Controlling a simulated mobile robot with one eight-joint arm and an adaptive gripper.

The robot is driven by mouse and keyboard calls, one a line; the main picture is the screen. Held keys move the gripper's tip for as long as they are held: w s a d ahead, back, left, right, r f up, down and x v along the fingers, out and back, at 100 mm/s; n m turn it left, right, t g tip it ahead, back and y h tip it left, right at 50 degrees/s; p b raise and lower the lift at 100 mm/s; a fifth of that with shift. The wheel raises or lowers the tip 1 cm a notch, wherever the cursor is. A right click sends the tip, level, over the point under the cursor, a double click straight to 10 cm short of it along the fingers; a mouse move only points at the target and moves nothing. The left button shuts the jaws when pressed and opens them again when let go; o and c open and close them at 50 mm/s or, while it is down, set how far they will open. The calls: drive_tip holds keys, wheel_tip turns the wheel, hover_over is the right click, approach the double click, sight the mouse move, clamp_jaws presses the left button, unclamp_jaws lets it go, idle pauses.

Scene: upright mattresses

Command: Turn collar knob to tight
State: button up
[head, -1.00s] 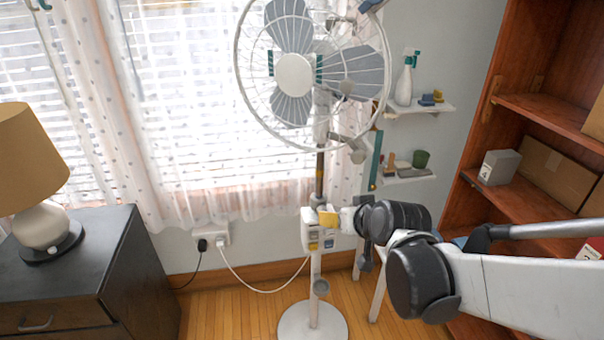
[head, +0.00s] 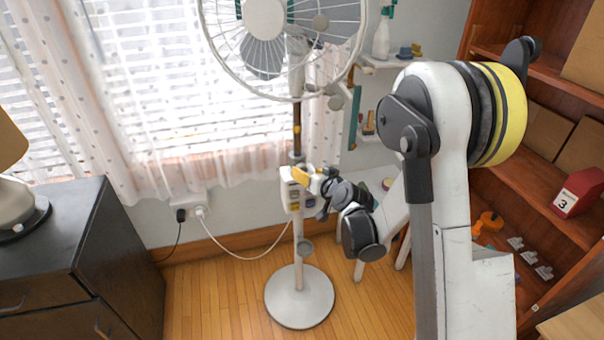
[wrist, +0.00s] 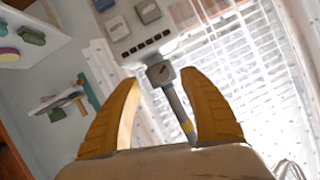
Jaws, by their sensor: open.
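The standing fan (head: 264,18) has a grey pole with a collar above a white control box (head: 288,190). In the wrist view the collar knob (wrist: 160,73) is a small grey block with a dark pointer line, on the pole beside the control box (wrist: 125,28). My gripper (head: 312,177) is beside the collar and box, on their right in the head view. In the wrist view my gripper (wrist: 160,78) has its yellow fingers apart, with the knob framed between the tips. I cannot tell whether they touch it. The knob is not clear in the head view.
A dark dresser (head: 80,240) with a lamp stands at left. Small wall shelves (head: 390,63) and a wooden bookcase (head: 560,130) are at right. A white cord (head: 245,257) hangs behind the fan. The floor around the fan base (head: 300,297) is clear at left.

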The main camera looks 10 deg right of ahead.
sight(302, 169)
drive_tip(key=b+x, duration=0.1)
drive_tip(key=x, duration=0.3)
drive_tip(key=shift+w+f, duration=0.1)
drive_tip(key=shift+w, duration=0.1)
clamp_jaws()
